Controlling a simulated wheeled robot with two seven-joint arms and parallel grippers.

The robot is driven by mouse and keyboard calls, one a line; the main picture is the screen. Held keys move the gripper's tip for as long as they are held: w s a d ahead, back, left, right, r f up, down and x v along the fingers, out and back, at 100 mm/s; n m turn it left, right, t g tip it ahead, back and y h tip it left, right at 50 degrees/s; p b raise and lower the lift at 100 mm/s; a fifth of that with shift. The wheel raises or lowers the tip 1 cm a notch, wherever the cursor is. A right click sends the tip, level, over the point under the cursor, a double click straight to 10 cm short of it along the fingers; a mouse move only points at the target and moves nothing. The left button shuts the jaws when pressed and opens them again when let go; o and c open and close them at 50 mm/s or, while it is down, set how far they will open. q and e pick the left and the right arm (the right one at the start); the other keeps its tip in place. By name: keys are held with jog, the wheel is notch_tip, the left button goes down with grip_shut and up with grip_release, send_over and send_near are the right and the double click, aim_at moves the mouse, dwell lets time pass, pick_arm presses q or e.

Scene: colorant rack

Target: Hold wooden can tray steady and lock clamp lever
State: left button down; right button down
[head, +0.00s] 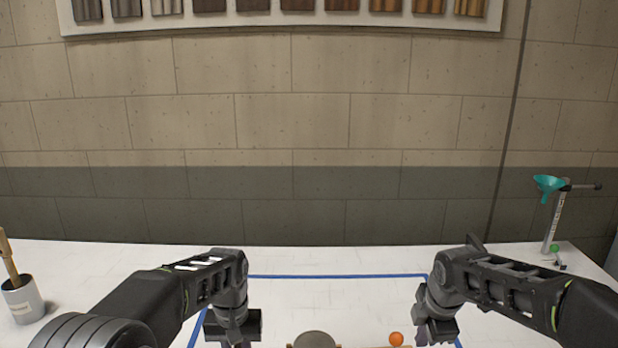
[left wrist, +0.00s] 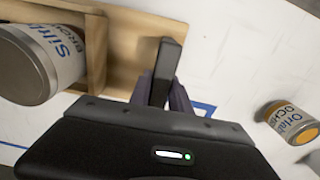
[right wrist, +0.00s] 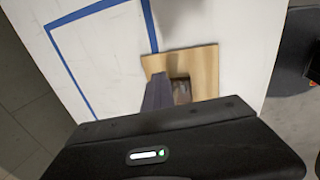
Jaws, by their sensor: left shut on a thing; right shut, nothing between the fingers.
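The wooden can tray (left wrist: 125,75) shows in the left wrist view with a can labelled in part "BROWN" (left wrist: 45,60) in it. A can top (head: 314,339) shows at the bottom edge of the head view. My left gripper (left wrist: 165,95) is shut on a dark upright grip (left wrist: 170,60) at the tray's end; it also shows in the head view (head: 236,344). My right gripper (right wrist: 160,92) is shut and empty, close above a wooden board (right wrist: 203,66). An orange ball (head: 396,339), perhaps the lever's knob, is left of it. The clamp itself is not clearly seen.
An ochre-labelled can (left wrist: 290,122) stands apart from the tray. Blue tape (head: 340,276) outlines an area on the white table (head: 120,262). A pot with a brush (head: 22,300) stands far left. A stand with a teal funnel (head: 549,184) stands at the right.

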jog(key=shift+d, duration=0.75)
jog(key=c, duration=2.1)
grip_release()
jog(key=o, duration=0.4)
jog(key=v, duration=1.2)
jog(key=shift+c, duration=0.2)
